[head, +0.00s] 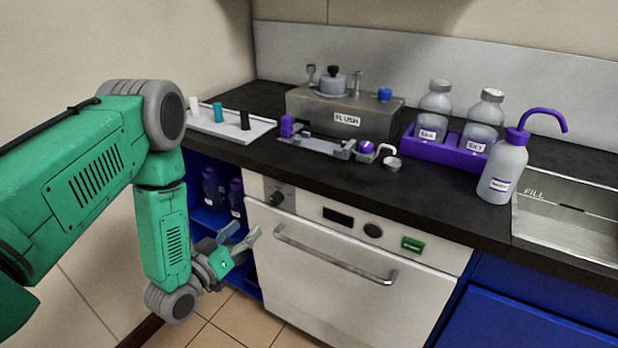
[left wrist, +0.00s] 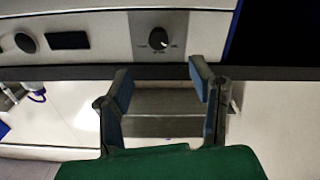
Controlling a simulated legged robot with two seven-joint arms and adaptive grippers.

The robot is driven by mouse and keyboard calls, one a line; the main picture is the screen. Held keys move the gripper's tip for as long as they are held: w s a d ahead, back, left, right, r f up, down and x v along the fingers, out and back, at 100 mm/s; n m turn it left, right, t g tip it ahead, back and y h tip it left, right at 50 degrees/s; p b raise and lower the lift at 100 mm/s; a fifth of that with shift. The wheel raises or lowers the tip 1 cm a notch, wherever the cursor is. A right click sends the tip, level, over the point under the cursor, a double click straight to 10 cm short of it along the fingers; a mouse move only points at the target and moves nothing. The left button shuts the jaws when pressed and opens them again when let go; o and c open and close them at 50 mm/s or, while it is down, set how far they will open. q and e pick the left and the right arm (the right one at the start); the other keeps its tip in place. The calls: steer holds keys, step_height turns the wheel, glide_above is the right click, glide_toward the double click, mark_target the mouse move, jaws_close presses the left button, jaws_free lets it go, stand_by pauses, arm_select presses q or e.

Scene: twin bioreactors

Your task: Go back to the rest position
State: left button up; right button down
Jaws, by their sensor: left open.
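My left gripper (head: 242,243) hangs low at the end of my green arm, in front of the white appliance (head: 330,275) and below the counter edge. Its fingers are apart with nothing between them. In the left wrist view the left gripper (left wrist: 160,85) also shows two spread fingers. My right gripper is in neither view.
On the black counter (head: 440,210) stand a white tray (head: 225,127), a grey FLUSH unit (head: 320,118), a purple bottle rack (head: 440,150), a wash bottle (head: 503,170) and a sink (head: 565,225). The appliance handle (head: 330,262) sticks out. A blue open shelf (head: 208,218) holds dark bottles.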

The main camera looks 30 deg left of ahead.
arm_select(q)
steer(key=s+d+f+m+g, duration=0.1)
steer(key=s+d+f+g, duration=0.8)
steer(key=s+f+g, duration=0.15)
steer(key=s+d+f+m+g+y, duration=0.1)
steer(key=s+g, duration=0.6)
steer(key=s, duration=1)
steer(key=shift+f+y, duration=0.3)
steer(key=shift+f, duration=0.5)
steer(key=shift+d, duration=0.1)
